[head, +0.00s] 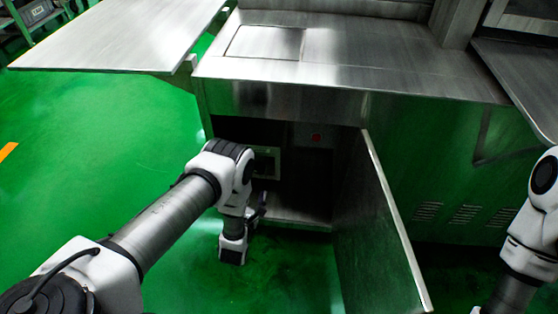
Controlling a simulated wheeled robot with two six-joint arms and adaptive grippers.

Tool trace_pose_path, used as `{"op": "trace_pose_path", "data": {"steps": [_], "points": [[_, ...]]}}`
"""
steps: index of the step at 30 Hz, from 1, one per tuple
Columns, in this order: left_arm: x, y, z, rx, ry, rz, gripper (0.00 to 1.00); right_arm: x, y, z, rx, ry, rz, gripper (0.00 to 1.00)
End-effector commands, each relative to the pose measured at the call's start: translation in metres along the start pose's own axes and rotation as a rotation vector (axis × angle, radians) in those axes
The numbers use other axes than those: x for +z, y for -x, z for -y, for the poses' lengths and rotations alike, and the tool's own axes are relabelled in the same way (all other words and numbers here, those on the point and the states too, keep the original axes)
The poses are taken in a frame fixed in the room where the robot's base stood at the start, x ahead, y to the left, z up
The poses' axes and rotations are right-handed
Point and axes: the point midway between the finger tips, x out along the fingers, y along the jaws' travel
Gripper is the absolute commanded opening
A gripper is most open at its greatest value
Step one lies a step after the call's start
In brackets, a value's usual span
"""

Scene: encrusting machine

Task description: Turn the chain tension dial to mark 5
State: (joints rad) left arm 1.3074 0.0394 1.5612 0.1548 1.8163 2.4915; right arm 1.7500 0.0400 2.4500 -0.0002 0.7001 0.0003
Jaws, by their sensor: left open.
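The chain tension dial cannot be made out; the inside of the machine's open lower cabinet (343,150) is dark and partly hidden by my left arm. My left gripper (260,208) is small and mostly hidden behind its own wrist. It is open, at the lower left of the cabinet opening, and I see nothing held in it. A pale-framed panel (267,163) shows inside the cabinet just behind my left wrist. My right arm stands at the right edge, with its gripper out of view.
The cabinet door (380,235) stands swung out toward me, right of the opening. A steel worktop (370,55) overhangs the opening, and a side shelf (120,35) juts out left. Green floor is clear at left.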

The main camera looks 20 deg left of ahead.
Motion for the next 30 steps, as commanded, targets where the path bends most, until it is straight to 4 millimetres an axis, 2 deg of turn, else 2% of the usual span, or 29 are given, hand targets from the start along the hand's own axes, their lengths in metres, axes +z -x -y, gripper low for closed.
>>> {"op": "trace_pose_path", "data": {"steps": [4,13,16,23,24,28,30], "points": [[-0.002,-0.014,0.001,0.007,0.017,0.005,0.67,0.0,-0.009,0.0,0.0,0.0,0.0,0.4],[-0.002,-0.069,0.001,0.006,0.015,0.005,0.67,0.0,-0.034,0.0,0.0,0.0,0.0,0.4],[-0.001,-0.077,0.0,0.005,0.014,0.004,0.67,0.0,-0.035,0.0,0.0,0.0,0.0,0.4],[0.0,-0.078,0.0,0.003,0.014,0.002,0.67,0.0,-0.034,0.0,0.0,0.0,0.0,0.4],[0.0,-0.078,0.0,0.003,0.014,0.002,0.53,0.0,-0.034,0.0,0.0,0.0,0.0,0.4],[0.0,-0.078,0.0,0.003,0.014,0.003,0.07,0.0,-0.034,0.0,0.0,0.0,0.0,0.4],[0.0,-0.078,0.0,0.003,0.014,0.003,0.07,0.0,-0.034,0.0,0.0,0.0,0.0,0.4]]}}
